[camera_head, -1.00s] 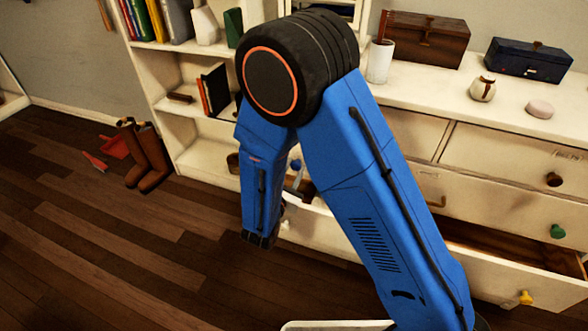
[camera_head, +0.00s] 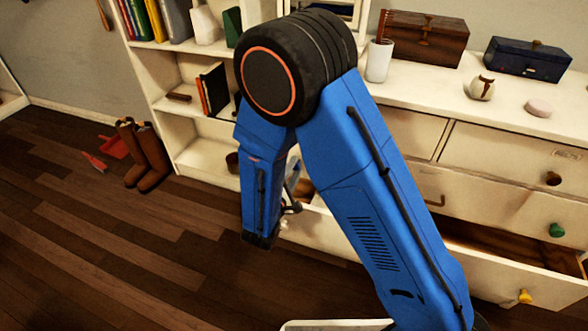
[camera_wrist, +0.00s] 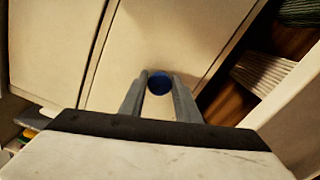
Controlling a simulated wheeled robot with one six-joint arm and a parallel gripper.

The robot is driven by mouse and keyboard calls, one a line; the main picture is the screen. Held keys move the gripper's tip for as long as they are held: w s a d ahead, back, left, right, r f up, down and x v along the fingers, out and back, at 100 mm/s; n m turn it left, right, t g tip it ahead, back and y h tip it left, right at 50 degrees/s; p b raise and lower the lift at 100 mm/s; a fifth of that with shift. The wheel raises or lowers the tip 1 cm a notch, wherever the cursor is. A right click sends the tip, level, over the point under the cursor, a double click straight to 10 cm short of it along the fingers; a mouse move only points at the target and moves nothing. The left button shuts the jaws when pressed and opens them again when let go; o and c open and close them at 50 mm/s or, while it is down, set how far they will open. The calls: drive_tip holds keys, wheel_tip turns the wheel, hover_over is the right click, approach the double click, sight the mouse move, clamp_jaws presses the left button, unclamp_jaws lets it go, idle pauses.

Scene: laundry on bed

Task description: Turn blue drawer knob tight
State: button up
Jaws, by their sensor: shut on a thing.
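The blue drawer knob (camera_wrist: 159,82) shows in the wrist view on a cream drawer front (camera_wrist: 150,40). My gripper (camera_wrist: 160,88) has its two grey fingers on either side of the knob, shut on it. The knob's lower part is hidden between the fingers. In the head view my blue arm hides most of the gripper and the knob; only a bit of grey finger shows beside the arm, by the left end of the dresser.
The dresser (camera_head: 480,195) has a green knob (camera_head: 557,230) and a yellow knob (camera_head: 525,296); its lower drawer stands open. A bookshelf (camera_head: 190,130) stands behind my arm. Floor at front left is clear.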

drive_tip(key=m, duration=0.5)
drive_tip(key=shift+f+m, duration=0.1)
drive_tip(key=shift+m, duration=0.2)
drive_tip(key=m, duration=0.5)
drive_tip(key=shift+f+m, duration=0.1)
drive_tip(key=shift+m, duration=0.2)
drive_tip(key=o, duration=1)
drive_tip(key=v, duration=1.7)
drive_tip(key=shift+s+a, duration=0.1)
drive_tip(key=shift+s, duration=0.1)
